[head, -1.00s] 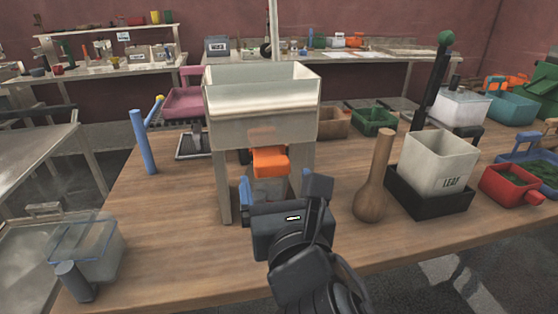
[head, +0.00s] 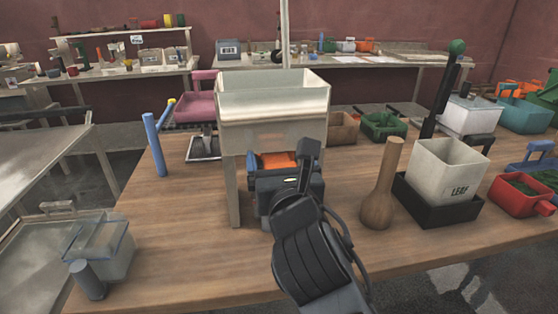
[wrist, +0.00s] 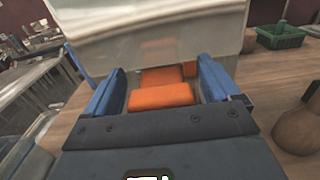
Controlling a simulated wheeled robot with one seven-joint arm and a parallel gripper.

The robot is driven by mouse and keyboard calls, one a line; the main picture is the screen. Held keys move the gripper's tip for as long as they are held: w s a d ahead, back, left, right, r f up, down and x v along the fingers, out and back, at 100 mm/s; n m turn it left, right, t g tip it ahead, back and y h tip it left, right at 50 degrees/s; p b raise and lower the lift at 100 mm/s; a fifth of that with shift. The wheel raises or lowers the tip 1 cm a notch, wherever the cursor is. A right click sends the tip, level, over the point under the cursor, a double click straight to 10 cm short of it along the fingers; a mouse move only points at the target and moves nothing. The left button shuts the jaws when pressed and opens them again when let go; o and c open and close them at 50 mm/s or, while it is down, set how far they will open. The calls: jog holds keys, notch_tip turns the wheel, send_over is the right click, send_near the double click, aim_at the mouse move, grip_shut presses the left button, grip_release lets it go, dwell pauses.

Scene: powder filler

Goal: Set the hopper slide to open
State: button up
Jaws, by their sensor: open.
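The hopper (head: 272,125) is a pale metal bin on legs on the wooden bench, in the middle of the head view. Its orange slide (head: 279,160) sticks out below the bin's front, partly hidden by my gripper. My gripper (head: 278,168) is open in front of the hopper. In the wrist view, its blue fingers (wrist: 160,88) stand on either side of the slide's orange handle (wrist: 160,96), with visible gaps. More orange shows behind the handle, under the bin's front (wrist: 155,50). How far the slide is out is hard to tell.
A wooden pestle-like tool (head: 381,195) stands right of my gripper, beside the LEAF bin (head: 445,167) in a black tray (head: 425,205). A blue post (head: 154,145) stands left of the hopper. A clear container (head: 103,248) sits front left. Bench between is clear.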

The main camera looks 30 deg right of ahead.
jog(key=shift+c, duration=0.3)
jog(key=c, duration=1.4)
jog(key=shift+p+v, duration=0.85)
jog(key=shift+v, duration=1.3)
jog(key=o, duration=1.5)
jog(key=shift+c, duration=0.2)
jog(key=b+v, duration=0.1)
jog(key=v, duration=0.7)
